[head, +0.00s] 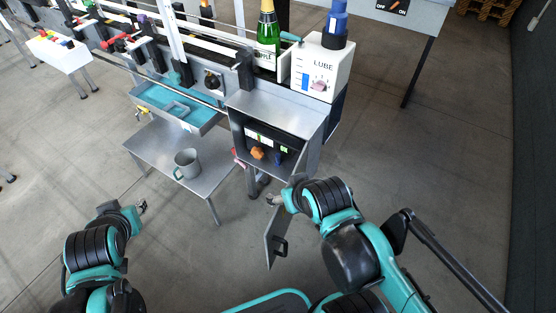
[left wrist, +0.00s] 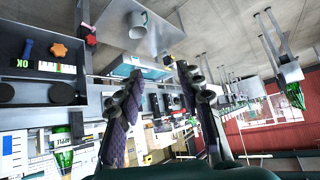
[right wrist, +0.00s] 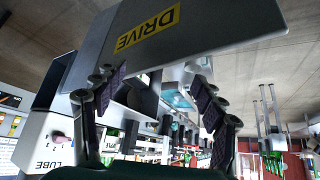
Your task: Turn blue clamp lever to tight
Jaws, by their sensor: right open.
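The blue clamp lever (head: 278,158) is inside an open-fronted grey cabinet (head: 240,128), right of an orange knob (head: 257,153). The lever's exact setting is too small to tell. My right gripper (head: 272,200) is open and empty beside the swung-open cabinet door (head: 270,247), in front of and below the cabinet. My left gripper (head: 141,206) is open and empty, left of the cabinet, in front of the low shelf.
The door, labelled DRIVE (right wrist: 147,30), fills the top of the right wrist view. A grey mug (head: 186,163) stands on the low metal shelf (head: 215,175). A LUBE box (head: 322,68) and a green bottle (head: 267,35) are above the cabinet. The floor on the right is clear.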

